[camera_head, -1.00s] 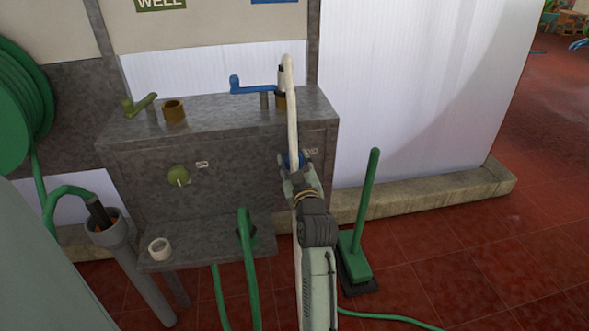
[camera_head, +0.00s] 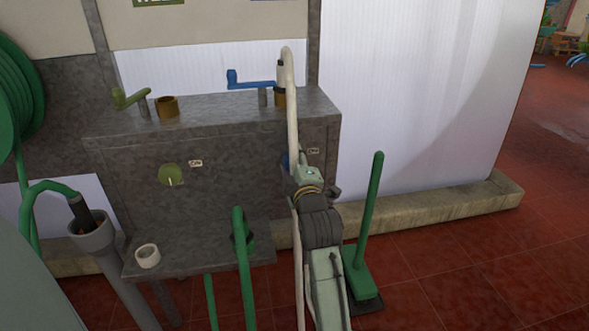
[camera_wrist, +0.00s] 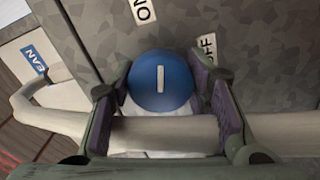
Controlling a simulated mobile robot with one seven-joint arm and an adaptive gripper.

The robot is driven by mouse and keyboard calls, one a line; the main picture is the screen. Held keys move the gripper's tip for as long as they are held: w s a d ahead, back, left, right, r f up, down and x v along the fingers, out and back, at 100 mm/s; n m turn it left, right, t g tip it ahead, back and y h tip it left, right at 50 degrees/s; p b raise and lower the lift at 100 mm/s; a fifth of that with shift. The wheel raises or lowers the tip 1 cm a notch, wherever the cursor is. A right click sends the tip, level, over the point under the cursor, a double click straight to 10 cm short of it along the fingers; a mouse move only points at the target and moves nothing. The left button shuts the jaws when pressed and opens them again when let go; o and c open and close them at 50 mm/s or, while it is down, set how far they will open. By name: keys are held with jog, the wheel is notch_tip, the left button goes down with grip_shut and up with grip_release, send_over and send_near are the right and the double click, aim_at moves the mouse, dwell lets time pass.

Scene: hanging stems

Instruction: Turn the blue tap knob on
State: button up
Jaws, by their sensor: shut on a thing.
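The blue tap knob (camera_wrist: 160,85) is round with a white bar mark. In the wrist view it sits between the two purple-padded fingers of my gripper (camera_wrist: 160,95), which is shut on it. The bar stands nearly upright in that view, pointing up between the ON label (camera_wrist: 144,10) and the OFF label (camera_wrist: 207,47), nearer the ON side. In the head view my gripper (camera_head: 298,165) is at the grey block's front face. Only a blue sliver of the knob (camera_head: 285,161) shows there; the rest is hidden behind my gripper.
A pale pipe (camera_wrist: 165,134) crosses close below the knob. The grey block (camera_head: 230,160) also bears a green knob (camera_head: 171,175), a green lever (camera_head: 130,97) and a blue lever (camera_head: 250,82). A green broom (camera_head: 360,250) stands right of my arm.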

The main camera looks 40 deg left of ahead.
jog(key=shift+n+b, duration=0.8)
jog(key=shift+n, duration=0.5)
jog(key=o, duration=1.2)
